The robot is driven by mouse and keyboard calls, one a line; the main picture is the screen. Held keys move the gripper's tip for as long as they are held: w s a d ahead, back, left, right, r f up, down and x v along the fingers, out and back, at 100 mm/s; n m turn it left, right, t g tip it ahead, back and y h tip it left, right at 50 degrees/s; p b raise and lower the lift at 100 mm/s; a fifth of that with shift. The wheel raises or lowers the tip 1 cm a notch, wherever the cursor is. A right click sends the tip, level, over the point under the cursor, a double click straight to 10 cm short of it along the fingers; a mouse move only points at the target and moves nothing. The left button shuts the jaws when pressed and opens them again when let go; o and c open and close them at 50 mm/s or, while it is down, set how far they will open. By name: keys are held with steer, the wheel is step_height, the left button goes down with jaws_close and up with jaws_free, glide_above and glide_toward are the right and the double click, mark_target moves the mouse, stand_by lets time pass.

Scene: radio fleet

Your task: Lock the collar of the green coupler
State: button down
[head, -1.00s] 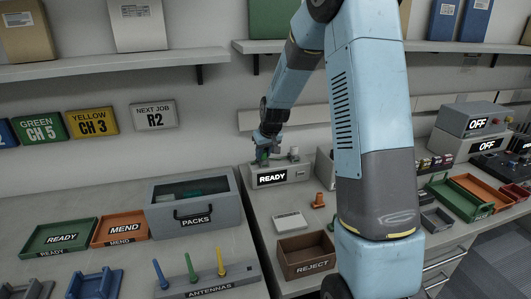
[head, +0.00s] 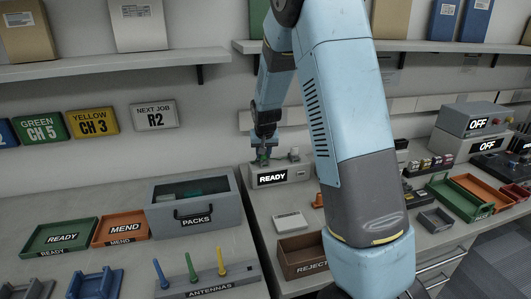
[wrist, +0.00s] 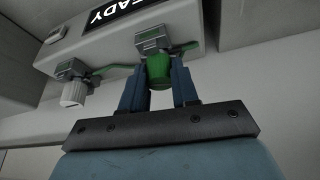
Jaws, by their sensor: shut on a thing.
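The green coupler (wrist: 158,72) sits at the edge of the grey box with the READY display (head: 273,177). In the wrist view my gripper (wrist: 158,85) has one finger on each side of the green collar and is shut on it. In the head view my gripper (head: 264,150) is at the top left of the READY box, with only a little green showing below it. A white knob (wrist: 74,93) on a bracket is left of the coupler in the wrist view. I cannot tell the collar's turn position.
The PACKS case (head: 193,201) stands left of the READY box. The REJECT bin (head: 302,255) and a small light tray (head: 290,220) are in front. A shelf (head: 115,68) runs above on the wall. The antennas rack (head: 208,282) is at the front left.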

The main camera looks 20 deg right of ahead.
steer(key=shift+s+f+m, duration=0.1)
steer(key=shift+f+m, duration=0.05)
steer(key=shift+m, duration=0.35)
steer(key=shift+f+m+g+h, duration=0.1)
steer(key=shift+m+g+h, duration=0.25)
steer(key=shift+m, duration=0.7)
steer(key=shift+m+g+h, duration=0.15)
steer(key=shift+m+h, duration=0.4)
steer(key=shift+m, duration=0.5)
steer(key=shift+a, duration=0.1)
